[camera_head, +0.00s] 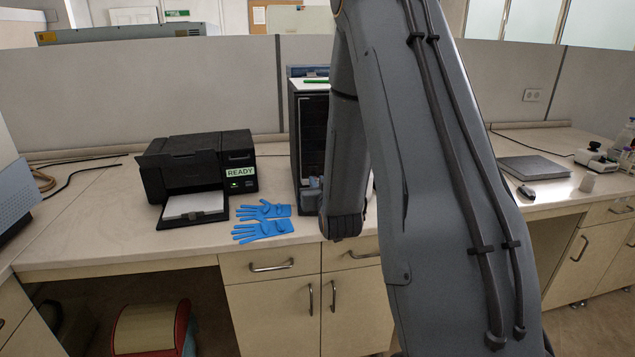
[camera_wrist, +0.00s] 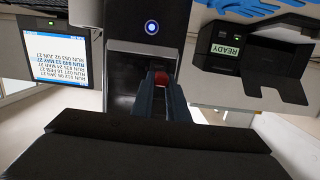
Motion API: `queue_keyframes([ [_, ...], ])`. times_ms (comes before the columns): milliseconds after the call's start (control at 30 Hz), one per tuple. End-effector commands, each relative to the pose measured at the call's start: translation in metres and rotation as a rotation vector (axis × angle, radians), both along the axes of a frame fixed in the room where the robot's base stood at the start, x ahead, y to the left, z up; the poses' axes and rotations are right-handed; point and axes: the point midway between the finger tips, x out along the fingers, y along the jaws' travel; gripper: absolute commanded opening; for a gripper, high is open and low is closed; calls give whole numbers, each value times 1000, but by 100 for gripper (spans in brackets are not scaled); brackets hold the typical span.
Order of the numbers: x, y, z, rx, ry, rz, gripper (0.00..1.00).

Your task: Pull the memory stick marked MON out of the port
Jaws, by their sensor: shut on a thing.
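A small red memory stick (camera_wrist: 160,77) shows in the wrist view at the front of the dark computer tower (camera_wrist: 118,78). My gripper (camera_wrist: 160,84) is shut on it, with the two dark fingers on either side. Its marking cannot be read, and I cannot tell whether its plug is in the port, because the fingers cover that spot. The tower also stands on the bench in the head view (camera_head: 313,125), partly hidden behind my arm. A round blue-lit button (camera_wrist: 151,27) is on the tower's front.
In the head view, a black printer (camera_head: 197,165) labelled READY and blue gloves (camera_head: 263,222) are left of the tower. A lit screen (camera_wrist: 57,55) lists runs in the wrist view. A closed laptop (camera_head: 535,167) and mouse (camera_head: 526,192) lie at right.

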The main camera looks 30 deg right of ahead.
Motion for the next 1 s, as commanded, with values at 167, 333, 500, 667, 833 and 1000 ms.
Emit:
queue_keyframes([
  [167, -6, 2, 0, 0, 1, 0, 0],
  [333, -11, 4, 0, 0, 1, 0, 0],
  [500, -15, 5, 0, 0, 0, 0, 0],
  [667, -17, 6, 0, 0, 0, 0, 0],
  [833, -17, 6, 0, 0, 0, 0, 0],
  [1000, -18, 11, -7, 1, 4, 8, 0],
])
